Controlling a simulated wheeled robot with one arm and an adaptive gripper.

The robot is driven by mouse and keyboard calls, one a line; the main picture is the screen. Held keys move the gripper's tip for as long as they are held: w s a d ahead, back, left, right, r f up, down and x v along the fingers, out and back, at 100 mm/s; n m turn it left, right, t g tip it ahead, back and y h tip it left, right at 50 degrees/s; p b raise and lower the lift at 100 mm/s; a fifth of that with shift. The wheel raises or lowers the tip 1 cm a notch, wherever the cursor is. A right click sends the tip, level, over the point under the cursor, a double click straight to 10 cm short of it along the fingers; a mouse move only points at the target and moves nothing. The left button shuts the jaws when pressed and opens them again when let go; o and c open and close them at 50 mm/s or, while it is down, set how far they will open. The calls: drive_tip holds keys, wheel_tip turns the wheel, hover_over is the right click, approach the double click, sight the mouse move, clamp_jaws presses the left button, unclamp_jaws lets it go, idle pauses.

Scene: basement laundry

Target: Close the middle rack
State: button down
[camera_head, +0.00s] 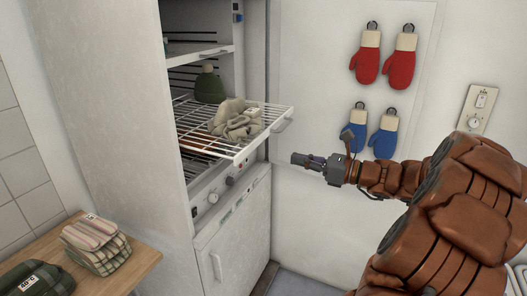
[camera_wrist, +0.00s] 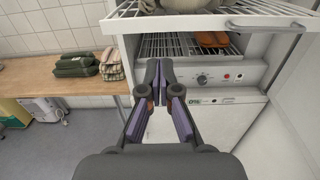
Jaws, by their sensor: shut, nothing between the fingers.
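The middle rack (camera_head: 264,120) is a white wire shelf pulled well out of the tall cabinet in the head view. A beige cloth bundle (camera_head: 236,118) and a green knitted hat (camera_head: 209,85) lie on it. The rack's front handle (camera_head: 282,126) is at its right end. In the wrist view the rack's handle (camera_wrist: 266,26) crosses the top right. My gripper (camera_head: 299,160) is right of the cabinet, lower than the rack and apart from it. In the wrist view my gripper (camera_wrist: 158,68) is shut and empty, in front of the control panel.
A lower rack (camera_wrist: 185,45) holds an orange item (camera_wrist: 212,39). An upper rack (camera_head: 196,50) sits inside the cabinet. Red mitts (camera_head: 384,62) and blue mitts (camera_head: 370,130) hang on the right wall. Folded cloths (camera_head: 96,244) lie on the wooden counter (camera_head: 125,258).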

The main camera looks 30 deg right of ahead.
sight(254, 149)
drive_tip(key=p+x, duration=0.2)
drive_tip(key=x, duration=0.9)
